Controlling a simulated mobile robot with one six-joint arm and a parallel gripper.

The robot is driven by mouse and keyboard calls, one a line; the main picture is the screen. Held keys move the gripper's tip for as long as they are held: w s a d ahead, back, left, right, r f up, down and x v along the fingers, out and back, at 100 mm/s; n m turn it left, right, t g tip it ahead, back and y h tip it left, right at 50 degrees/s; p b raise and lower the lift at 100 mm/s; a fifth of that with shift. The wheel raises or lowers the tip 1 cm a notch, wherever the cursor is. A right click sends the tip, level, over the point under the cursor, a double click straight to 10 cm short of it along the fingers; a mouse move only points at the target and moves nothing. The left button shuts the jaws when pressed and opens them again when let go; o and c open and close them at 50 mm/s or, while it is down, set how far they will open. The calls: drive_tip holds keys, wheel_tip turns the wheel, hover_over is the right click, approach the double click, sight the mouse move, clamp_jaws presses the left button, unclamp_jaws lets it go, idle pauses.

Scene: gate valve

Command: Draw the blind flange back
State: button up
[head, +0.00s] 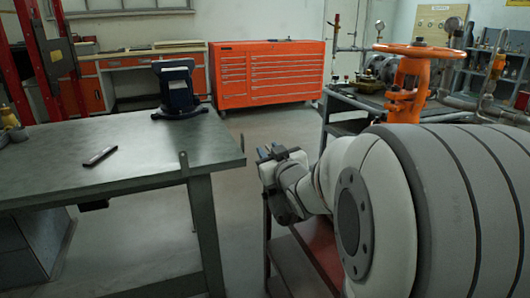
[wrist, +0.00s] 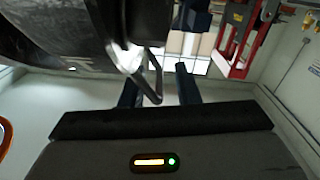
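In the wrist view a large dark metal round body, which looks like the blind flange (wrist: 60,32), fills the upper left. A bent metal bar handle (wrist: 152,92) hangs from it. My gripper (wrist: 158,78) is open, with its two dark blue fingers apart. The handle shows between the fingers in the picture; I cannot tell whether it touches either one. In the head view my gripper (head: 272,152) is beside the table's right edge, beyond my arm. I cannot make out the flange there. The valve's orange handwheel (head: 420,50) stands above my arm at the right.
A metal table (head: 100,180) at the left carries a dark blue device (head: 176,88) and a small dark bar (head: 100,155). An orange tool cabinet (head: 266,75) stands at the back. Open floor (head: 245,125) lies between table and cabinet. A cluttered bench is at the right.

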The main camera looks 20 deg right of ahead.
drive_tip(key=shift+s+r, duration=0.1)
drive_tip(key=s+p, duration=0.1)
drive_tip(key=s, duration=0.6)
drive_tip(key=shift+s, duration=0.3)
drive_tip(key=shift+p, duration=0.3)
